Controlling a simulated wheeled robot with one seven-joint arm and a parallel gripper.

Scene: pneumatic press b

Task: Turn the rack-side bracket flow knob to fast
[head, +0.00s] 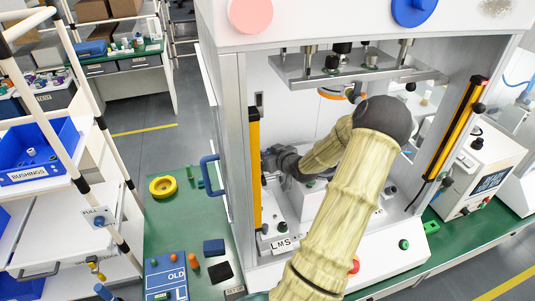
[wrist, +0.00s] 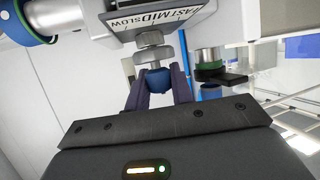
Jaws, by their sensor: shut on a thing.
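In the wrist view a blue knob (wrist: 157,79) hangs below a silver disc and stem. Above it is a bracket label (wrist: 158,22) reading FAST, MID and SLOW, tilted in the picture. My gripper (wrist: 158,84) has its two dark fingers on either side of the knob and is shut on it. I cannot tell which setting the knob stands at. In the head view my gripper (head: 272,160) is inside the press (head: 232,110), near its left side, the side towards the rack. The knob itself cannot be made out there.
In the wrist view a silver and green fitting with a black lever (wrist: 222,76) stands close right of the knob. A blue-collared cylinder (wrist: 30,22) is at upper left. In the head view, yellow strips (head: 254,165) flank the press opening, and a rack with a blue bin (head: 40,168) stands left.

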